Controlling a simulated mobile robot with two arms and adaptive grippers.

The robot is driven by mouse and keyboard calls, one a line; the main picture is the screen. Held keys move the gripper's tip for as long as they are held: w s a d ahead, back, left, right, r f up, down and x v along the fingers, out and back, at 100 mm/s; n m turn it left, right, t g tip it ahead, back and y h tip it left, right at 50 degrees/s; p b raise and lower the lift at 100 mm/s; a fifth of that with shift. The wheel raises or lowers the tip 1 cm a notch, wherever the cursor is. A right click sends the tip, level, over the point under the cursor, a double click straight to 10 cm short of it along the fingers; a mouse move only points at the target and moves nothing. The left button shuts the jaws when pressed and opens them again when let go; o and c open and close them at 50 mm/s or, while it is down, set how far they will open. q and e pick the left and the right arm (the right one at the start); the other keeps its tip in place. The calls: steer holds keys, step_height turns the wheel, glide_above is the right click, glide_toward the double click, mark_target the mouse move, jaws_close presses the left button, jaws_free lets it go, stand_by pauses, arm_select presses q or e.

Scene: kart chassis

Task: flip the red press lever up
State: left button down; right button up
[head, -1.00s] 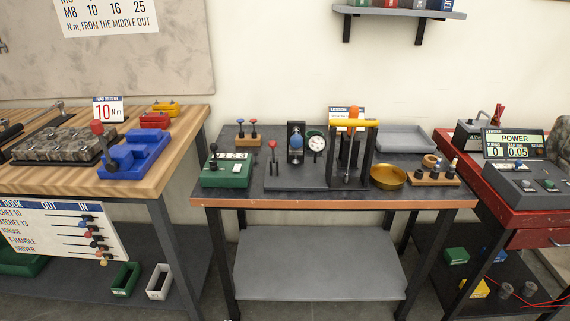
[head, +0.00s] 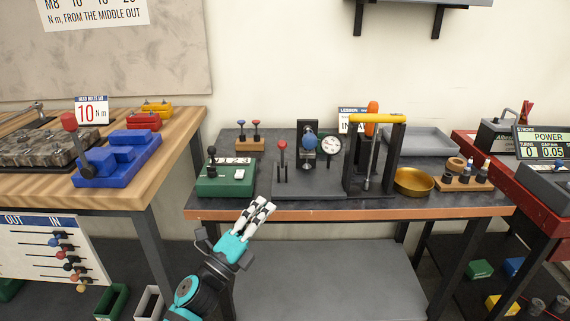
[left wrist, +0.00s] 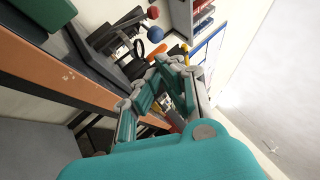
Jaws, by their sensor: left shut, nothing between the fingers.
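A red-knobbed lever (head: 282,146) stands upright on a dark base plate (head: 300,187) at the middle of the centre table. Beside it is an upright block with a blue ball (head: 309,142) and a round dial (head: 330,146). In the left wrist view a red ball (left wrist: 153,12) shows just above a blue ball (left wrist: 155,34). My left gripper (head: 265,203) is shut and empty. In the head view it overlaps the table's front edge, below and left of the red-knobbed lever and apart from it. Its fingers also show in the left wrist view (left wrist: 170,62). My right gripper is out of view.
A green box (head: 226,180) with a black-knobbed lever stands left of the lever. A black frame with a yellow bar (head: 378,118) and a brass bowl (head: 414,181) stand to its right. Another red-knobbed lever (head: 69,121) is on the wooden table.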

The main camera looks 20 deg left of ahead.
mark_target(282, 155)
arm_select(q)
steer(key=w+a+p+x, duration=0.1)
steer(key=a+x, duration=0.1)
steer(key=x, duration=1.1)
steer(key=shift+a+r+y, duration=0.2)
steer(key=shift+a+y, duration=0.1)
steer(key=shift+a, duration=0.15)
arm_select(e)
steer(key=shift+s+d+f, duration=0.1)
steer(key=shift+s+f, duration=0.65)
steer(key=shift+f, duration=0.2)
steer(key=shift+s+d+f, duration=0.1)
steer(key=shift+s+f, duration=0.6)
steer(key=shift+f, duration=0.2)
arm_select(q)
steer(key=shift+r, duration=0.1)
